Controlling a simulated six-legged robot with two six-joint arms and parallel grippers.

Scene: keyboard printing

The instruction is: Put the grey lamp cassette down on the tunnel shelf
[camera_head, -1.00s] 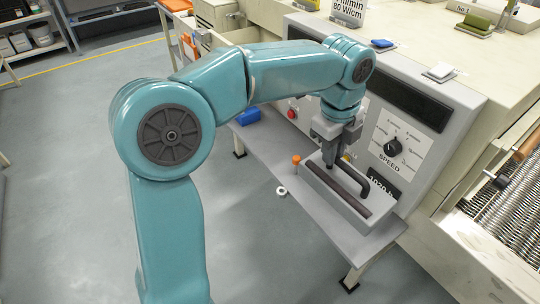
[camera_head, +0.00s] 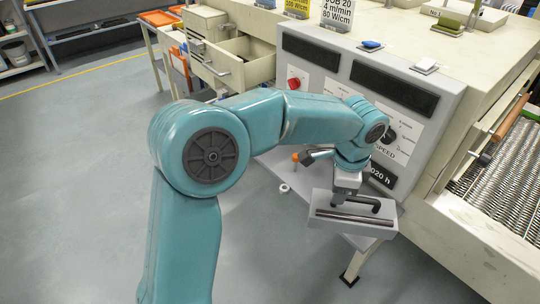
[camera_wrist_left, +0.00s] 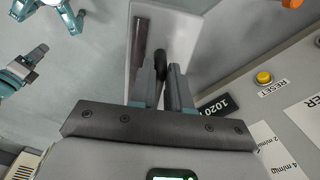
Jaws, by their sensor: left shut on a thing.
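The grey lamp cassette (camera_head: 318,216) is a long box with a dark strip and a black handle on top. My left gripper (camera_head: 345,196) is shut on the handle (camera_head: 372,203). The wrist view shows the fingers (camera_wrist_left: 162,85) on either side of it and the cassette (camera_wrist_left: 185,35) beyond. The tunnel shelf (camera_head: 272,162) is a grey ledge along the machine's front. The cassette is over its right part and reaches past the front edge; a small gap beneath is hard to judge.
An orange-topped post (camera_head: 295,158) stands on the shelf left of the cassette. The machine's front panel (camera_head: 345,95), with dial and red button (camera_head: 294,83), rises close behind. An open drawer (camera_head: 245,60) is at the back left.

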